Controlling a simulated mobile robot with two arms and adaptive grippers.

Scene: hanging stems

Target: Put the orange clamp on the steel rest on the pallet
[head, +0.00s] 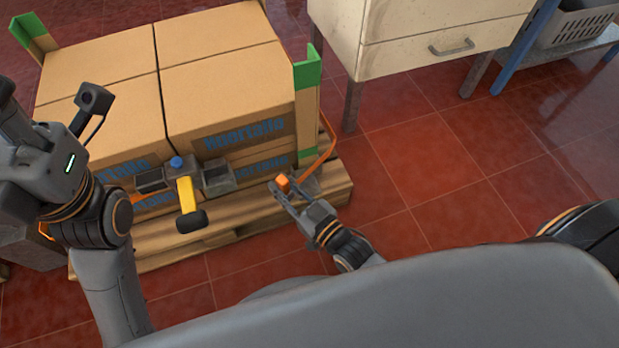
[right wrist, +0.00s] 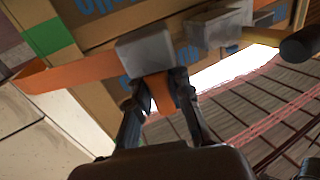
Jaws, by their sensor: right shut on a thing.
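My right gripper (head: 283,186) is shut on the orange clamp (head: 282,182), at the right front corner of the pallet (head: 240,212). In the right wrist view the clamp's orange part (right wrist: 160,92) stands between the two fingers. A grey block (right wrist: 145,52) sits directly above it; I cannot tell whether it belongs to the clamp. Grey steel blocks, seemingly the steel rest (head: 218,178), stand at the front of the boxes, left of the gripper.
Cardboard boxes (head: 225,90) with green corner guards (head: 307,68) fill the pallet. A yellow-handled tool (head: 186,193) with a black end and blue knob sits between the steel blocks. An orange strap (head: 328,150) bows out at the right corner. A cream cabinet (head: 420,40) stands behind; red floor is clear at right.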

